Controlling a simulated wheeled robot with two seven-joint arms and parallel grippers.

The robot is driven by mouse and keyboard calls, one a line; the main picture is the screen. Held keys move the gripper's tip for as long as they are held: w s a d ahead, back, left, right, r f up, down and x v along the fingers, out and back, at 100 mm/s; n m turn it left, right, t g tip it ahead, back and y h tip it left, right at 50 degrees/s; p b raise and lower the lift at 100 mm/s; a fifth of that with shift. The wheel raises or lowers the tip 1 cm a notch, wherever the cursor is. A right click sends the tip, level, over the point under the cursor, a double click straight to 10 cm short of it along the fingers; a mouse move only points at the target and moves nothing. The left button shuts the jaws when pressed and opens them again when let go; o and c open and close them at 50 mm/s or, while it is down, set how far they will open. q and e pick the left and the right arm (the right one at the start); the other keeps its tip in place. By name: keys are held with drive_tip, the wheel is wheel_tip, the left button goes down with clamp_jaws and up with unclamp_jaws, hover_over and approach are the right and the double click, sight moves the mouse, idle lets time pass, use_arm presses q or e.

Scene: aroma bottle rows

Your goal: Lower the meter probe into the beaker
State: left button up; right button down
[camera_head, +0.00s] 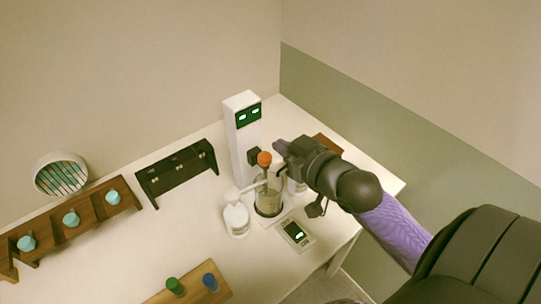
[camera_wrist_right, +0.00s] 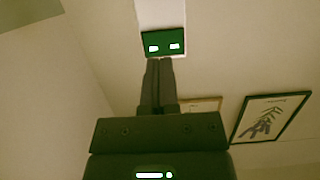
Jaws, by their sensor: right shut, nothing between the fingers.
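A white meter tower (camera_head: 243,150) with a green two-light display (camera_head: 248,115) stands at the back of the table; the display also shows in the wrist view (camera_wrist_right: 163,46). A clear glass beaker (camera_head: 268,199) stands on a dark round plate in front of it. An orange cap (camera_head: 264,158), which looks like the probe's top, sits above the beaker; how deep the probe reaches is unclear. My right gripper (camera_head: 279,147) is just right of and behind the cap in the picture. Its fingers (camera_wrist_right: 159,62) are shut and empty. My left gripper is out of view.
White bottles (camera_head: 236,219) stand close beside the beaker, one partly hidden by my gripper. A small unit with a lit display (camera_head: 295,234) lies in front. A dark rack (camera_head: 177,172), a wooden bottle rack (camera_head: 91,214) and a wooden block (camera_head: 204,290) stand left and front.

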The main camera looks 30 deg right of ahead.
sight(270, 154)
drive_tip(key=w+f, duration=0.2)
drive_tip(key=w+f+b, duration=0.1)
drive_tip(key=w+f, duration=0.1)
drive_tip(key=f, duration=0.1)
drive_tip(key=shift+a+b, duration=0.2)
drive_tip(key=shift+b, duration=0.1)
wheel_tip(270, 154, down, 4)
drive_tip(key=shift+f+b, duration=0.1)
drive_tip(key=shift+b, duration=0.85)
